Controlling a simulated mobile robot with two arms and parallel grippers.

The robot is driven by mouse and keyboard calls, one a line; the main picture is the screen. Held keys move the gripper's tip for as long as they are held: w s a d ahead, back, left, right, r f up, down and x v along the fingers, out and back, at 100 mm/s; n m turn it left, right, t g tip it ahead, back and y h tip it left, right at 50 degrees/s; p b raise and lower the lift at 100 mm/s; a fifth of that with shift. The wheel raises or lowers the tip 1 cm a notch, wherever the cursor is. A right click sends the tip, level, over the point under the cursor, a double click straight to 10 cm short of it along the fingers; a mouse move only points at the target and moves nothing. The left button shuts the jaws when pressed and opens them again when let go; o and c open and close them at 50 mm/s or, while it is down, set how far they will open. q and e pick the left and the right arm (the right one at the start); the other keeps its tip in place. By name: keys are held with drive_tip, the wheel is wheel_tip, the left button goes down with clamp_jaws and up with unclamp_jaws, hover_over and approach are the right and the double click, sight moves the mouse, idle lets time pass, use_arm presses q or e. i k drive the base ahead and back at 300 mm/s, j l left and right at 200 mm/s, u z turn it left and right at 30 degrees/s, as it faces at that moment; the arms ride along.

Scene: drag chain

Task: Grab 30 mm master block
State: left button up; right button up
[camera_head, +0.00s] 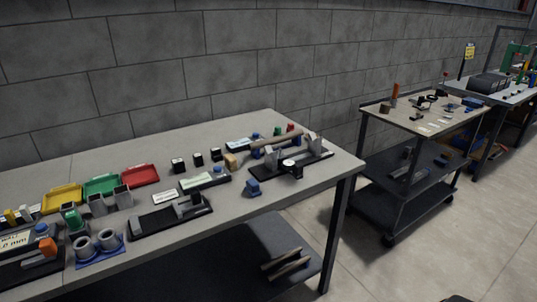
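Three small dark blocks stand in a row near the back middle of the long grey workbench (150,150): a left block (178,165), a middle block (198,160) and a right block (215,155). They have pale tops. Any size marking is too small to read, so I cannot tell which thing is the 30 mm master block. A tan block (231,161) sits to the right of them, and a blue block (254,188) lies nearer the front. Neither of my grippers shows in the head view.
Yellow (62,198), green (101,186) and red (140,175) trays line the bench's left part. A black fixture (172,217) lies in front, and a larger fixture (290,168) stands at the right end. A dark cart (425,120) stands right, across open floor (380,270).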

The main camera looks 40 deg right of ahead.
sight(197, 158)
drive_tip(key=z, duration=0.7)
drive_tip(key=i+u, duration=0.45)
drive_tip(key=i, duration=0.25)
